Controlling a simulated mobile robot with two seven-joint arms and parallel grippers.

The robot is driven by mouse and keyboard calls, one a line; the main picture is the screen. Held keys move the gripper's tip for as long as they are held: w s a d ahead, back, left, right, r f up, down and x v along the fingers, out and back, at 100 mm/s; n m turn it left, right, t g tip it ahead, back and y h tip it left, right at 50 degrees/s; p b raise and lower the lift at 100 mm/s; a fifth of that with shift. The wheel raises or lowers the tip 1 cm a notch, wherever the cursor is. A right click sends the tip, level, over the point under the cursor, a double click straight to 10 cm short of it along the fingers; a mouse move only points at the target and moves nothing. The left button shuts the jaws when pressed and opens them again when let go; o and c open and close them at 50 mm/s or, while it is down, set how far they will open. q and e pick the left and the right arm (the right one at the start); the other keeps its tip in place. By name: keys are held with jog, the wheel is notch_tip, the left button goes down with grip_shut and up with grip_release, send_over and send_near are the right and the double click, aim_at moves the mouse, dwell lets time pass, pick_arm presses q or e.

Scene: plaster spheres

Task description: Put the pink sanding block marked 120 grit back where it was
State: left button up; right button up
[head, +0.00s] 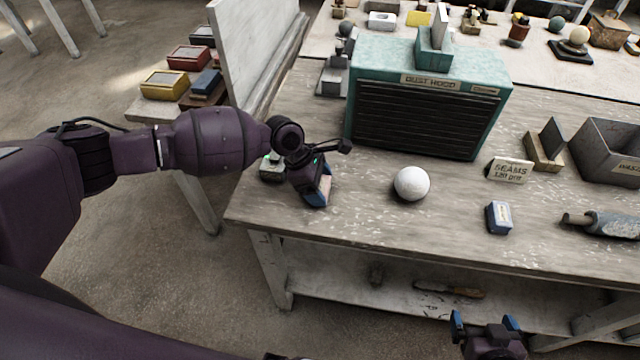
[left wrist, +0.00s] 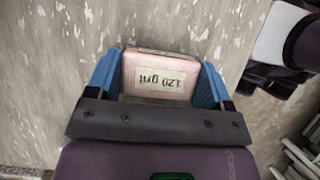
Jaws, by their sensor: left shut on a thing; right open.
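The pink sanding block (left wrist: 162,70) shows in the left wrist view, its label reading 120 grit upside down. It sits between the two blue fingers of my left gripper (left wrist: 160,84), which is shut on it. In the head view my left gripper (head: 319,192) is over the left front part of the workbench (head: 350,225), left of the white sphere (head: 411,183). The block is mostly hidden there, and I cannot tell whether it touches the bench. My right gripper (head: 487,322) is open and empty, low in front of the bench.
A "SEAMS 120 grit" sign (head: 510,170) stands behind a blue block (head: 499,217). A teal dust hood (head: 427,100) stands at the back. A side table holds yellow (head: 164,85), red (head: 188,57) and other blocks.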

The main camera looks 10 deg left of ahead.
pick_arm(q)
jog(key=o, duration=0.9)
jog(key=shift+o, duration=0.4)
jog(key=p+v, duration=0.1)
jog(key=v, duration=1.1)
jog(key=shift+a, duration=0.1)
